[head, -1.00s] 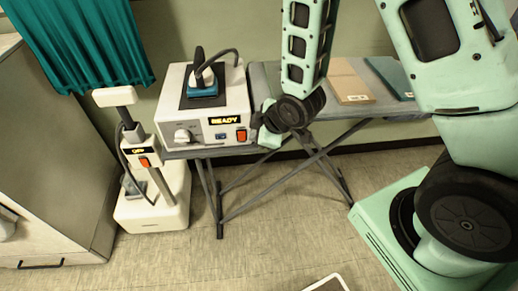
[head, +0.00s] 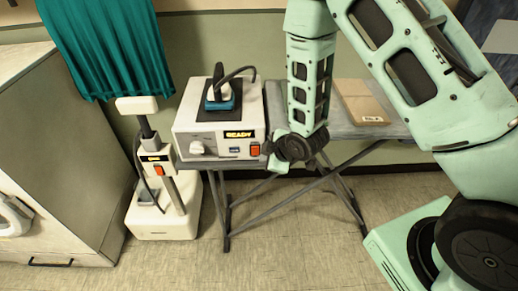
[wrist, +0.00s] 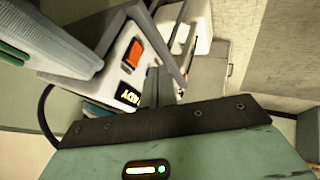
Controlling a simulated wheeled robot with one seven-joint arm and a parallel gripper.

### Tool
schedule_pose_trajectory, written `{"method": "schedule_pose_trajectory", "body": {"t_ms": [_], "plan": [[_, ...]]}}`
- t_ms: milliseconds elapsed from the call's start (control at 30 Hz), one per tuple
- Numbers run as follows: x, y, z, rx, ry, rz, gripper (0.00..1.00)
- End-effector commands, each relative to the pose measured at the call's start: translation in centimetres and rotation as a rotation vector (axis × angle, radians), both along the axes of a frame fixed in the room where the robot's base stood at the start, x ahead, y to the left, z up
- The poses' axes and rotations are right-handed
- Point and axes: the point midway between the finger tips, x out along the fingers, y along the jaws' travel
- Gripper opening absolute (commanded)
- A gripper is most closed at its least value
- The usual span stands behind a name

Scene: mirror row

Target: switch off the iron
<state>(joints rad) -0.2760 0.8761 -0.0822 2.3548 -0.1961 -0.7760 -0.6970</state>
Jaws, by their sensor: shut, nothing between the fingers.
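The box front has a lit display reading READY (head: 239,134), a round knob (head: 197,147) and an orange-red switch (head: 254,149) at the right. The switch also shows in the wrist view (wrist: 132,58), beside the display (wrist: 130,92). My gripper (wrist: 158,85) is shut and empty, close to the box front near the display and switch. I cannot tell if it touches. In the head view its tip is partly hidden by my wrist.
A white-based upright appliance (head: 160,222) stands left of the box, with its own orange switch (head: 159,171) and small display. The ironing board (head: 345,128) carries a tan book (head: 361,102). A pale cabinet (head: 60,150) is at left; floor in front is clear.

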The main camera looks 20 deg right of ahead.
Motion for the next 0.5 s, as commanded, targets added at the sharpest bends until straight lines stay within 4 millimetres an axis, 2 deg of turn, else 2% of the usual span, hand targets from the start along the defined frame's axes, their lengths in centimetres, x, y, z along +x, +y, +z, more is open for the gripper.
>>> {"method": "schedule_pose_trajectory", "body": {"t_ms": [233, 333, 500], "plan": [[2.7, 1.1, -3.6, 0.001, 0.002, 0.001, 0.0], [4.4, 0.6, -3.1, 0.002, -0.003, -0.002, 0.0], [6.0, 0.1, -3.0, 0.002, -0.002, 0.0, 0.0]]}}
